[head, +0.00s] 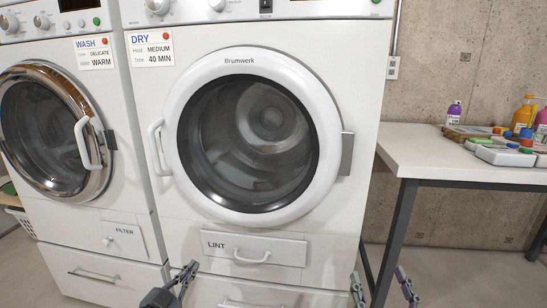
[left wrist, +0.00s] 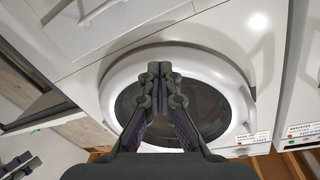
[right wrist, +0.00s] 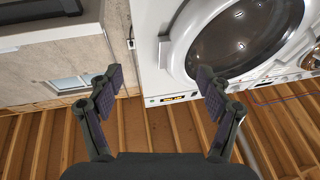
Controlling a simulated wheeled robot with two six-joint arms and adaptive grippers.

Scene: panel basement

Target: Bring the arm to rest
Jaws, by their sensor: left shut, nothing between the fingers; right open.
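My left gripper (head: 188,275) is at the bottom of the head view, in front of the dryer's lower front, left of the lint drawer handle. It is shut and empty, its fingers together in the left wrist view (left wrist: 160,75). My right gripper (head: 382,285) is at the bottom right of the head view, in front of the table leg and the dryer's right edge. Its fingers are wide apart in the right wrist view (right wrist: 157,75), with nothing between them. The dryer (head: 345,100) has its round door (head: 310,85) shut. Most of both arms is out of view.
A washer (head: 40,210) with a shut door stands left of the dryer. A white table (head: 410,150) on the right holds a purple bottle (head: 454,112), more bottles and a tray of coloured pieces. A basket (head: 12,200) is at the far left. Floor shows under the table.

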